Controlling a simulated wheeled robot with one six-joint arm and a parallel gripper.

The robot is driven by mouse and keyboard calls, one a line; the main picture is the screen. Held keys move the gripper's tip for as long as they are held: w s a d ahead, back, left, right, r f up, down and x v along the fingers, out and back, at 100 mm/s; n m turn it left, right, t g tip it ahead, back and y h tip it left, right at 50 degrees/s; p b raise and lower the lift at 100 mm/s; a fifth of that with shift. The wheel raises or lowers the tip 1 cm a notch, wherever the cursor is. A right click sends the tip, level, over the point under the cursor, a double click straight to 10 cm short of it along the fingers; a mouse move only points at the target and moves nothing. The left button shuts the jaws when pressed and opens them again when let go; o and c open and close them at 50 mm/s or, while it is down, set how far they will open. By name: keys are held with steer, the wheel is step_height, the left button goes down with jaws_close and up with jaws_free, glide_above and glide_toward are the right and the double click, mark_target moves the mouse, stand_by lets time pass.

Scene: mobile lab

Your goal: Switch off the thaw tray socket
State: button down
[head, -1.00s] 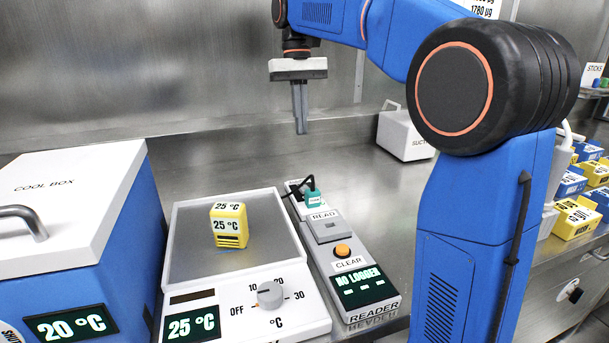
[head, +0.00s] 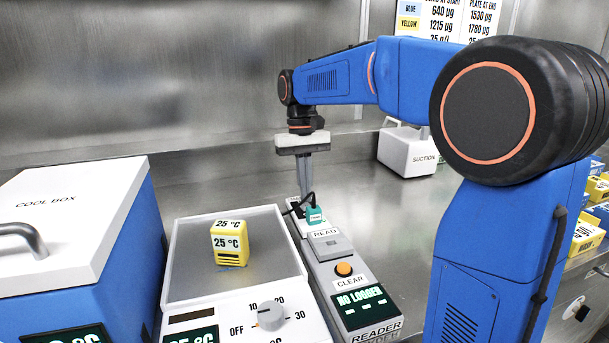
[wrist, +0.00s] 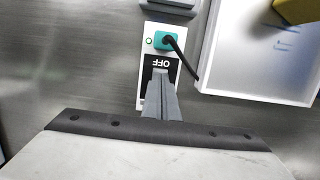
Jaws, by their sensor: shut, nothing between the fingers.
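The thaw tray socket (wrist: 145,60) is a small white plate just behind the reader. In the wrist view it bears a teal plug (wrist: 161,41) with a black cord, a small green ring mark beside it and a black area lettered OFF. The plug also shows in the head view (head: 315,214). My gripper (head: 304,192) is shut and empty, pointing down at the socket behind the plug. In the wrist view its fingers (wrist: 160,85) cover the part beyond the OFF lettering, so the switch is hidden; I cannot tell if they touch it. The thaw tray (head: 186,268) shows 25 °C.
A yellow 25 °C block (head: 229,243) sits on the thaw tray. The reader (head: 366,308) reads NO LOGGER, right of the tray. The cool box (head: 75,205) stands at left. A white suction unit (head: 408,152) stands behind. Bare steel counter lies right of the reader.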

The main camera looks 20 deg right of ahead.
steer(key=shift+s+f, duration=0.1)
steer(key=shift+f, duration=0.4)
steer(key=shift+s+f+t, duration=0.45)
steer(key=shift+s+t, duration=0.05)
steer(key=shift+t, duration=0.4)
steer(key=shift+f, duration=0.1)
steer(key=shift+w, duration=0.85)
